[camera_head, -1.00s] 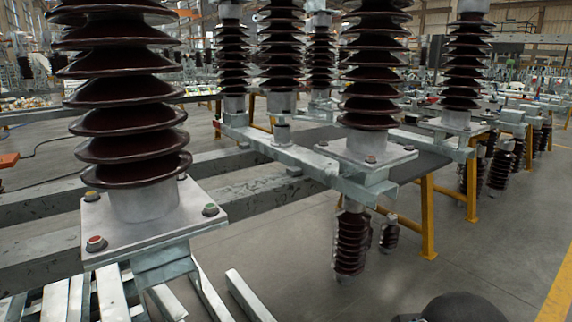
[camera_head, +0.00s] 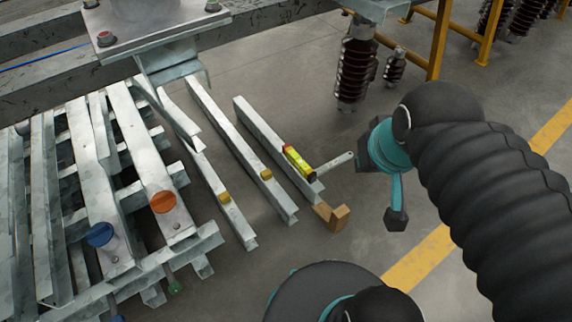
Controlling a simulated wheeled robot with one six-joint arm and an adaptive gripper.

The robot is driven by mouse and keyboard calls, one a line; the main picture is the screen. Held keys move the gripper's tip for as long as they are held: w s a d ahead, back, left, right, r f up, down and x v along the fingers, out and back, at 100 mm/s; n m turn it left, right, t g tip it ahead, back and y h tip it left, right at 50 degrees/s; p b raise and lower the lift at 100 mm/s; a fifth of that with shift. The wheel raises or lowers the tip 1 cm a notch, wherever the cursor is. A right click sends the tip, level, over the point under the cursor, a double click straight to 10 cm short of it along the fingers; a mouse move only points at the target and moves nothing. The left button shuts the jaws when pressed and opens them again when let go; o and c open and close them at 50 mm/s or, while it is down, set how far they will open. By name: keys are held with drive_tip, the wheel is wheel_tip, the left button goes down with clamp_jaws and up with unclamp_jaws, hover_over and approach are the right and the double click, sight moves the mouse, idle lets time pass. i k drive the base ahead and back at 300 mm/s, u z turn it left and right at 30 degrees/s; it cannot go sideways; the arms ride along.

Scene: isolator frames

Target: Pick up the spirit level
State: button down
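The spirit level (camera_head: 298,161) is a small yellow-green bar with a dark reddish end. It lies on the near end of the rightmost loose grey metal beam (camera_head: 265,140). My gripper (camera_head: 382,191) is to the right of it, clear of the level. Its teal and dark fingers look spread apart with nothing between them. A thin grey metal strip (camera_head: 336,162) shows between the level and my gripper; I cannot tell whether it touches either.
A wooden block (camera_head: 331,217) sits at the beam's near end. More beams on the left carry small yellow pieces (camera_head: 266,174), an orange knob (camera_head: 163,202) and a blue knob (camera_head: 99,234). Brown insulators (camera_head: 356,72) and yellow trestle legs (camera_head: 441,40) stand behind.

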sight(295, 158)
drive_tip(key=u, duration=0.2)
drive_tip(key=k, duration=0.9)
drive_tip(key=z, duration=0.35)
